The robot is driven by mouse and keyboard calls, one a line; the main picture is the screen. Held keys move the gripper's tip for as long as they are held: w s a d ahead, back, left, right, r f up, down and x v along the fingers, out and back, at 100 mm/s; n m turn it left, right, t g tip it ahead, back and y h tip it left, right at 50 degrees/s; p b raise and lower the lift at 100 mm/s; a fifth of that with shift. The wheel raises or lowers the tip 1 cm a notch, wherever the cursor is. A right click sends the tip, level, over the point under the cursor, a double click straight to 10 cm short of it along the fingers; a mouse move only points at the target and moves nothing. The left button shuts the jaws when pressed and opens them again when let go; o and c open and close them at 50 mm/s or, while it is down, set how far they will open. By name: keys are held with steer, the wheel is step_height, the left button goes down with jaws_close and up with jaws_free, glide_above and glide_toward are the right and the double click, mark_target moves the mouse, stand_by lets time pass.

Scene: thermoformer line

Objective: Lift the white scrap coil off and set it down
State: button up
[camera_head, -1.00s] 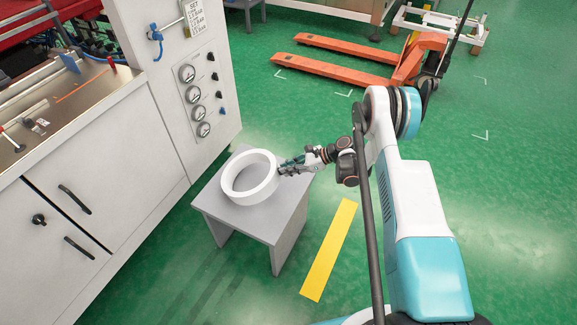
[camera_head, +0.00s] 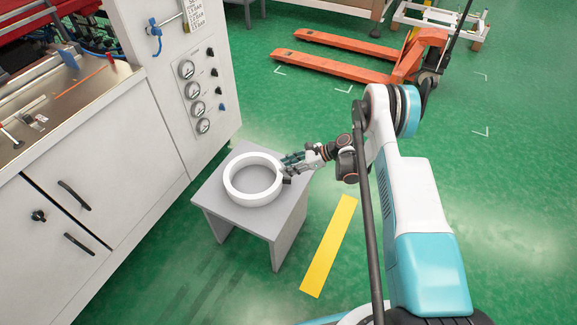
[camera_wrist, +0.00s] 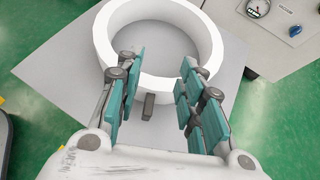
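The white scrap coil (camera_head: 234,192) is a wide, thick-walled ring. It lies flat on a small grey table (camera_head: 222,212). In the wrist view the coil (camera_wrist: 104,38) fills the upper middle. My gripper (camera_head: 287,167) is at the right side of the coil. In the wrist view my gripper (camera_wrist: 156,62) has its two teal-padded fingers spread apart, with the near part of the coil's wall showing between them. I cannot tell whether either finger touches the coil. A small dark grey block (camera_wrist: 148,106) shows between the fingers, below the coil's wall.
A white machine cabinet (camera_head: 185,150) with gauges stands just left of the table. A yellow floor strip (camera_head: 328,245) lies to the table's right. An orange pallet jack (camera_head: 345,67) stands at the back. The green floor between them is clear.

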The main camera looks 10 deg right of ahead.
steer(key=v, duration=1.2)
steer(key=shift+r, duration=0.1)
steer(key=s+a+r+n+h, duration=0.2)
steer(key=r+n, duration=0.1)
steer(key=r, duration=0.7)
steer(key=s+a+r+n+t+h, duration=0.1)
steer(key=s+r+n+h, duration=0.1)
steer(key=r, duration=0.7)
steer(key=s+a+r+n+h, duration=0.2)
steer(key=r+n, duration=0.1)
steer(key=r, duration=0.7)
steer(key=s+r+n+t+h, duration=0.1)
steer(key=s+r+n, duration=0.2)
steer(key=s, duration=0.6)
steer(key=s+r+n+t+h, duration=0.1)
steer(key=s+r+n+h, duration=0.1)
steer(key=s+n, duration=0.3)
steer(key=s+r+n+t+h, duration=0.1)
steer(key=s+n, duration=0.4)
steer(key=s, duration=0.8)
step_height(320, 180, up, 3)
steer(key=shift+f+h, duration=0.1)
steer(key=shift+h, duration=0.6)
